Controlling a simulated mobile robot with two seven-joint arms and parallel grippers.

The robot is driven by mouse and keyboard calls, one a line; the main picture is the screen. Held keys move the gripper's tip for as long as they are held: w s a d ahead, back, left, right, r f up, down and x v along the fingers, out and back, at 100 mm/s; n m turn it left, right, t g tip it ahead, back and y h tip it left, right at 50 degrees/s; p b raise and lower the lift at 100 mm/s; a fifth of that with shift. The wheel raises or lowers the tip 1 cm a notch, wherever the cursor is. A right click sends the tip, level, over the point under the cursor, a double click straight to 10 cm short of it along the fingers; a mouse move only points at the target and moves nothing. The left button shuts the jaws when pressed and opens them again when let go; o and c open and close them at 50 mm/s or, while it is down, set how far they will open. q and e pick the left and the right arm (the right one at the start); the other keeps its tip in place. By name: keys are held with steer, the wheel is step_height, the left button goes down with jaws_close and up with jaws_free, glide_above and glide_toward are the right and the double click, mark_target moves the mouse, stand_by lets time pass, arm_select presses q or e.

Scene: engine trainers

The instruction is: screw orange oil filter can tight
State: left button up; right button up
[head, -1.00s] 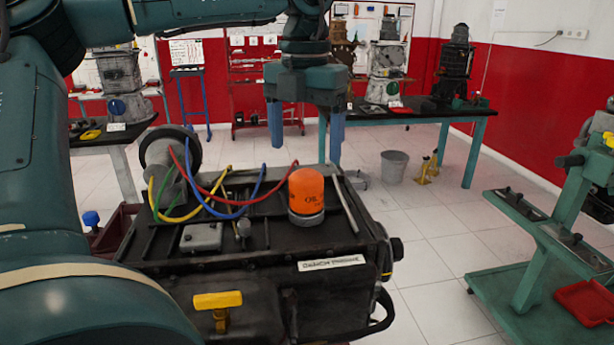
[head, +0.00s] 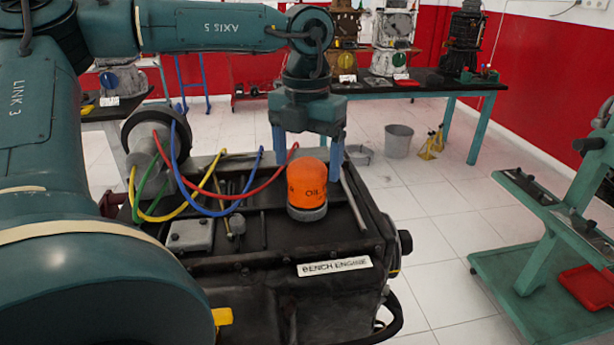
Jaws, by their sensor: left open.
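The orange oil filter can (head: 307,186) stands upright on a grey round seat on top of the black bench engine (head: 200,268). My left gripper (head: 308,160) points down over the can with its two blue fingers spread wide. One finger shows at the can's upper left and the other along its right side. The can's top is between or just in front of the fingers; I cannot tell whether they touch it. My right gripper is not in the view.
Red, blue, yellow and green cables (head: 200,190) loop over the engine left of the can. A grey rod (head: 353,199) lies right of it. A green stand (head: 540,255) with a red tray (head: 590,287) is at the right. A grey bucket (head: 398,140) stands on the open floor behind.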

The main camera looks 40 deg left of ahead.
mark_target(307, 179)
arm_select(q)
steer(key=shift+f, duration=2.25)
steer(key=c, duration=1)
